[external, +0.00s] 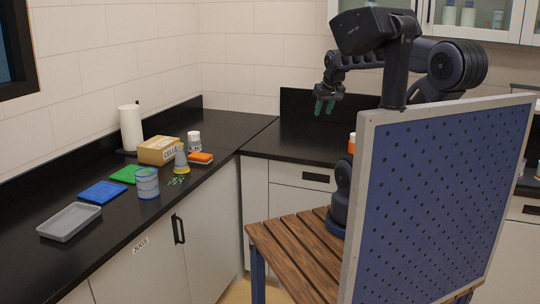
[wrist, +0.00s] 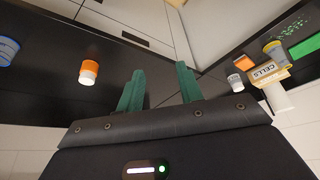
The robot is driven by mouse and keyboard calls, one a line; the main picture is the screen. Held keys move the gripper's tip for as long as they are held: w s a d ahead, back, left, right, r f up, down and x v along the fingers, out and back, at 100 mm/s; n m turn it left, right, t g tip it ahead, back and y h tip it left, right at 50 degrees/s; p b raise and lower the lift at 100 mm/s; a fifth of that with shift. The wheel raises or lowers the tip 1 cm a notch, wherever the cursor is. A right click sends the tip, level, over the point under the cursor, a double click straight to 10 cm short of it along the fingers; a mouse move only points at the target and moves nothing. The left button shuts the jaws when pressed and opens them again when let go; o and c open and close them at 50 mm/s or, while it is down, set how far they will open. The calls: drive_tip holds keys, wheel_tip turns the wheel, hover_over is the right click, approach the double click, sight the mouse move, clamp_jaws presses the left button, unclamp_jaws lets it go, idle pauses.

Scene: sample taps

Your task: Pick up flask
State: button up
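The flask (external: 181,161) is a conical vessel with a yellowish lower part. It stands upright on the left black counter, beside a scatter of green bits. In the wrist view the flask (wrist: 273,48) is small at the right, partly behind the cells box. My gripper (external: 324,106) is raised over the corner side of the counters, well to the right of the flask and apart from it. In the wrist view my gripper's (wrist: 160,70) two green fingers are spread with nothing between them.
Near the flask are a cardboard CELLS box (external: 158,150), a white jar (external: 194,141), an orange block (external: 200,158) and a blue-grey can (external: 147,183). Green (external: 127,174) and blue (external: 102,192) mats and a grey tray (external: 70,220) lie leftward. An orange-lidded jar (wrist: 88,73) stands apart.

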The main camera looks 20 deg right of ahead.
drive_tip(key=shift+o, duration=0.2)
idle(0.3)
drive_tip(key=o, duration=0.7)
